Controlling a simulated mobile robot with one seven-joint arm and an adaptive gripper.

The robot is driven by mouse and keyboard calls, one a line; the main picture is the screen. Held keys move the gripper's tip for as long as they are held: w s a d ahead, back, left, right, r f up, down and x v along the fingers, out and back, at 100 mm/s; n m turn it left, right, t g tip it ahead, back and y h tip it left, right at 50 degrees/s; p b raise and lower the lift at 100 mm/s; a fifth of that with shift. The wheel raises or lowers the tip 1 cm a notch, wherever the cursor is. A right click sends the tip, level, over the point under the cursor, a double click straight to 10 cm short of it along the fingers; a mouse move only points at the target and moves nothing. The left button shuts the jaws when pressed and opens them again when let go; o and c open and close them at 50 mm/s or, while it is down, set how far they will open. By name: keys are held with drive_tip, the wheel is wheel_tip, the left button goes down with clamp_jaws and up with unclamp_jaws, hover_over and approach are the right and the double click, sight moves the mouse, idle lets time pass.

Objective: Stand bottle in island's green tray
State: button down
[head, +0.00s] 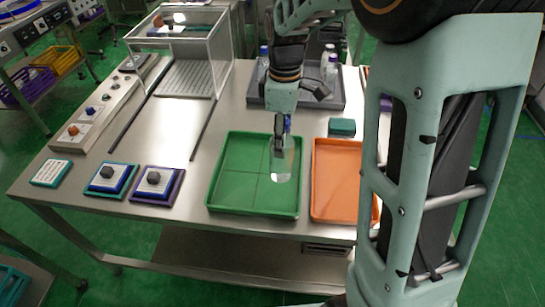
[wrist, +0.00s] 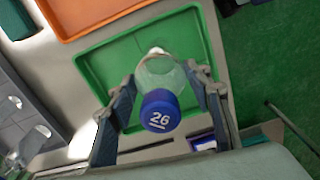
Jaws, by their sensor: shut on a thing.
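A clear bottle (head: 281,165) with a blue cap hangs upright from my gripper (head: 280,140) over the green tray (head: 228,204). I cannot tell whether the bottle's base touches the tray floor.
An orange tray (head: 336,180) stands right of the green one. A grey tray (head: 335,103) with several bottles is behind. Two button blocks (head: 108,180) (head: 158,186) sit to the left. A clear-walled enclosure (head: 190,55) stands at the back left.

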sight(273, 158)
drive_tip(key=f, duration=0.1)
drive_tip(key=a+f, duration=0.1)
drive_tip(key=f, duration=0.1)
drive_tip(key=s+a+f, duration=0.1)
drive_tip(key=f, duration=0.1)
drive_tip(key=shift+a+f, duration=0.15)
drive_tip(key=shift+a, duration=0.1)
drive_tip(key=shift+f, duration=0.4)
drive_tip(key=c, duration=1)
unclamp_jaws()
drive_tip(key=shift+f, duration=0.1)
wheel_tip(273, 158, up, 12)
drive_tip(key=shift+r, duration=0.15)
